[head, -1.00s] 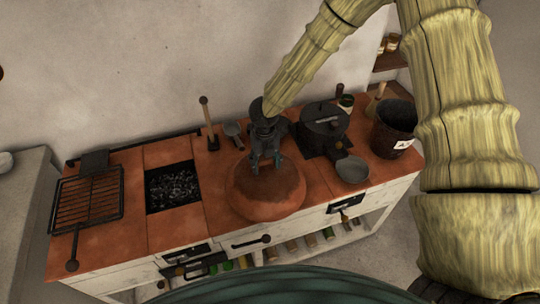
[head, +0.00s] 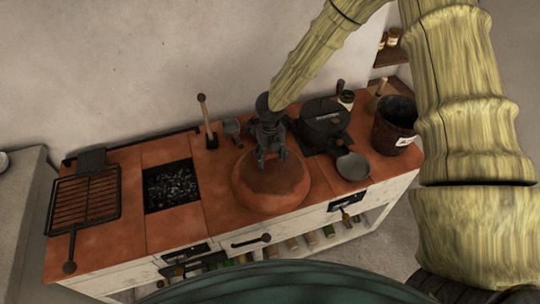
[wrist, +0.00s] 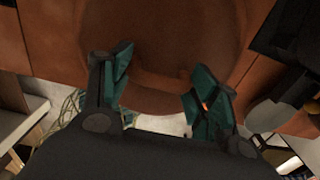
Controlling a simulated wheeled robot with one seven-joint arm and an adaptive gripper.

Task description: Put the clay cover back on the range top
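The clay cover (head: 270,205) is a round, reddish-brown dome at the front middle of the terracotta range top (head: 110,240). My gripper (head: 272,162) points down over its crown. In the wrist view the two teal fingers (wrist: 160,78) stand apart against the cover (wrist: 165,30), with a low ridge between their tips. I cannot tell whether they press on the cover. The cover's underside is hidden, so I cannot tell whether it rests fully on the top.
An open coal bed (head: 172,187) lies left of the cover, and a grill rack (head: 85,200) lies further left. A grey pan (head: 353,167), a black pot (head: 322,122) and a dark bucket (head: 393,127) stand to the right. A wooden-handled tool (head: 207,122) stands behind.

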